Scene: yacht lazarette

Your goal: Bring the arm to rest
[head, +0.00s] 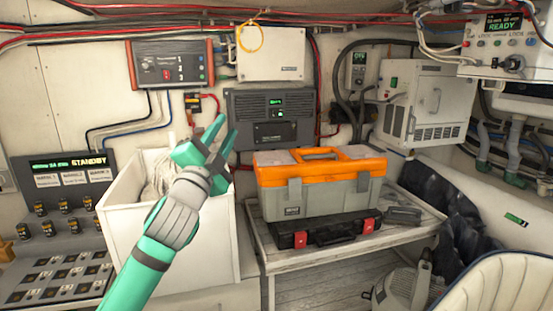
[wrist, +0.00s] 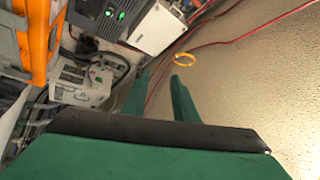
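My arm reaches up from the bottom left of the head view, and my gripper (head: 222,133) is raised in front of the white bin and the wall panels. Its two green fingers are apart, with nothing seen between them. The wrist view also shows the two fingers of my gripper (wrist: 163,80) with a gap between them, pointing toward the wall. My gripper touches nothing that I can see.
A white bin (head: 125,215) with rope stands behind my arm. An orange and grey toolbox (head: 330,192) sits on a black case (head: 300,232) on the bench (head: 375,250). A yellow ring (head: 250,38) hangs on the wall. A chair (head: 500,280) is at bottom right.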

